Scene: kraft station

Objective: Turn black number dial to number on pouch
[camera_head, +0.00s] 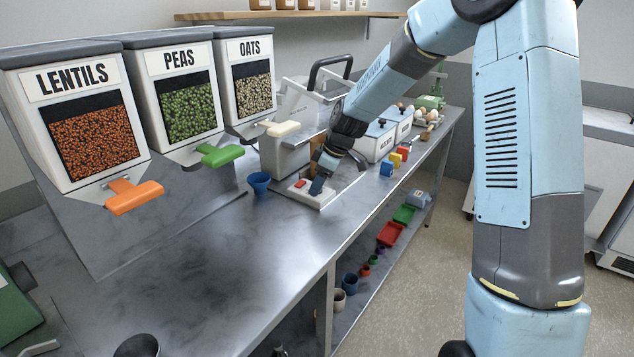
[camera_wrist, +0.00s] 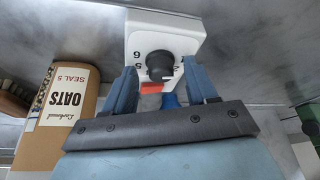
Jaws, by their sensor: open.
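The black number dial (camera_wrist: 160,65) sits on a white sealer base (camera_wrist: 190,32) in the wrist view. Figures are printed around it; a 6 and a 5 can be read at its left, and which one the dial points to is unclear. My gripper (camera_wrist: 159,70) is open, with one blue finger on each side of the dial; contact cannot be told. A brown kraft pouch (camera_wrist: 55,130) at the left carries a label reading OATS, SEAL 5. In the head view my gripper (camera_head: 318,184) is down at the white base (camera_head: 312,200), hiding the dial.
A red button (camera_head: 300,184) is on the base. A blue cup (camera_head: 259,183) stands to its left on the metal counter (camera_head: 230,260). LENTILS, PEAS and OATS dispensers (camera_head: 250,85) line the back. Small coloured blocks (camera_head: 395,160) lie to the right.

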